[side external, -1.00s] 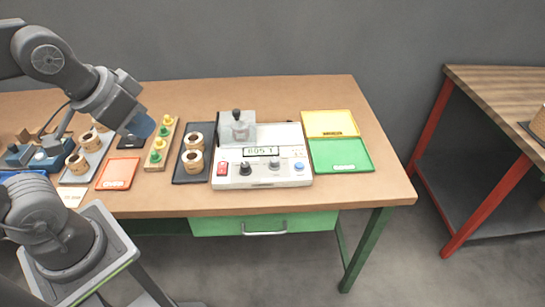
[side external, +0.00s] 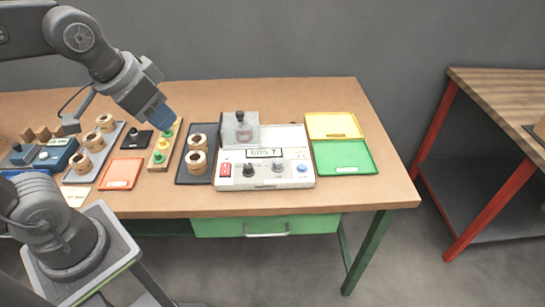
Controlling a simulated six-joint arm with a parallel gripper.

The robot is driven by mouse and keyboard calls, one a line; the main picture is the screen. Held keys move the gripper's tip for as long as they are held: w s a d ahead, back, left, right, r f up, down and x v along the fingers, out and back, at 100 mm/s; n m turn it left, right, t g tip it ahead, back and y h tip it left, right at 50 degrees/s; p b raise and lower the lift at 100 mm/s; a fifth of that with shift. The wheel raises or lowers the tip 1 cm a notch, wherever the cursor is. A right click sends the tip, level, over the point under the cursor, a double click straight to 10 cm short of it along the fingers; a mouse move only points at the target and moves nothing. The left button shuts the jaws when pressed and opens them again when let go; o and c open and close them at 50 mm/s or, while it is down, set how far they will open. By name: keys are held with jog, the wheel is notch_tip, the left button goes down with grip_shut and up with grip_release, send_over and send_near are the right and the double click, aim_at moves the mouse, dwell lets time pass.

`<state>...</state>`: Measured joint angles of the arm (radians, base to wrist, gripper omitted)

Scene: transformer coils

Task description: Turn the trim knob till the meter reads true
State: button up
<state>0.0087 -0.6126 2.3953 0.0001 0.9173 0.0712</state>
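The meter (side external: 239,183) is a pale grey box near the middle of the bench, with a display (side external: 264,153) whose digits are too small to read surely. Along its front are a red switch (side external: 225,170), a black knob (side external: 249,170), a grey knob (side external: 277,168) and a blue button (side external: 302,168). I cannot tell which knob is the trim knob. My gripper (side external: 163,118), with blue fingers, hangs over the wooden strip of coloured pegs, left of the meter and apart from it. Whether its fingers are open cannot be seen.
A dark tray (side external: 197,179) with two coils stands just left of the meter. Yellow (side external: 332,125) and green (side external: 343,157) trays lie to its right. A clear block with a black knob (side external: 240,127) rises at the meter's back. An orange tray (side external: 120,174) and more coils lie left.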

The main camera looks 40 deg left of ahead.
jog(key=o, duration=0.5)
jog(key=w, duration=0.3)
jog(key=w+m+g, duration=0.1)
jog(key=w, duration=0.2)
jog(key=w+d+m, duration=0.1)
jog(key=w, duration=0.2)
jog(key=shift+g, duration=0.3)
jog(key=shift+c, duration=0.2)
jog(key=w, duration=0.1)
jog(key=w+f+m, duration=0.1)
jog(key=w, duration=0.1)
jog(key=w+f+m+g, duration=0.1)
jog(key=w, duration=0.1)
jog(key=shift+w+d, duration=0.25)
jog(key=shift+d, duration=0.05)
jog(key=m+g, duration=0.2)
jog(key=m, duration=0.2)
send_over(278, 160)
notch_tip(278, 160, down, 12)
notch_tip(278, 160, down, 13)
jog(key=shift+s+f, duration=0.1)
jog(key=shift+f, duration=0.1)
jog(key=c, duration=0.9)
